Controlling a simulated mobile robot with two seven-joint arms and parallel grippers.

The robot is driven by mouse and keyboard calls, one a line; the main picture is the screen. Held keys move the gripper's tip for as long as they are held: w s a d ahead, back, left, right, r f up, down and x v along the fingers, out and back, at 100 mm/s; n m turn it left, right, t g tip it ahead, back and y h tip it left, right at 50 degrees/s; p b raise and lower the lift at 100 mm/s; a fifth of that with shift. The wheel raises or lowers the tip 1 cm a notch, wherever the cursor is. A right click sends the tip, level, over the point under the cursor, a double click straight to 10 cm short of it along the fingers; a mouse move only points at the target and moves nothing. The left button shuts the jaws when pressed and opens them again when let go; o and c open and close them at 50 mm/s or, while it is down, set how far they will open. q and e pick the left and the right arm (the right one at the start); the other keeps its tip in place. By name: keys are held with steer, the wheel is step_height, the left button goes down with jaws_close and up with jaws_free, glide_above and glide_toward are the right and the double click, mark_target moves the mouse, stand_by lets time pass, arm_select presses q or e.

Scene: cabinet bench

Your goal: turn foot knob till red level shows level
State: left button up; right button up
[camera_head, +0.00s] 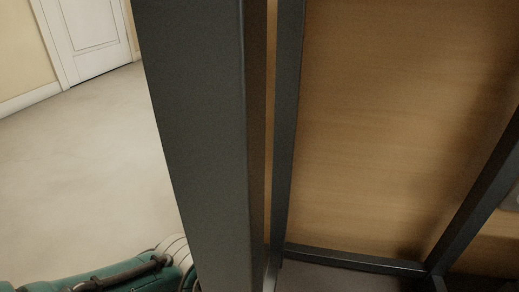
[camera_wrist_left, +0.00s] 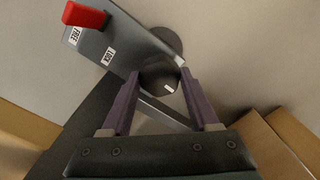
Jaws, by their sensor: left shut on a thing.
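In the left wrist view, the dark round foot knob (camera_wrist_left: 157,76) with a short white mark on its rim lies between the two purple fingers of my left gripper (camera_wrist_left: 161,73). The gripper is shut on it. A larger dark disc (camera_wrist_left: 170,41) shows partly behind the knob. No level indicator can be made out. My right gripper is in neither view.
In the head view, a thick dark post (camera_head: 205,130) fills the middle, beside a wooden panel (camera_head: 400,120) in a dark frame. The pale floor (camera_head: 80,170) at left is clear up to a white door (camera_head: 95,35). My teal arm shows at the lower left.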

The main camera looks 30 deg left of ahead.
arm_select(q)
steer(key=shift+m, duration=1.7)
steer(key=o, duration=1.4)
steer(key=shift+r+p, duration=0.1)
steer(key=shift+p, duration=0.2)
step_height(320, 180, up, 10)
steer(key=p, duration=0.9)
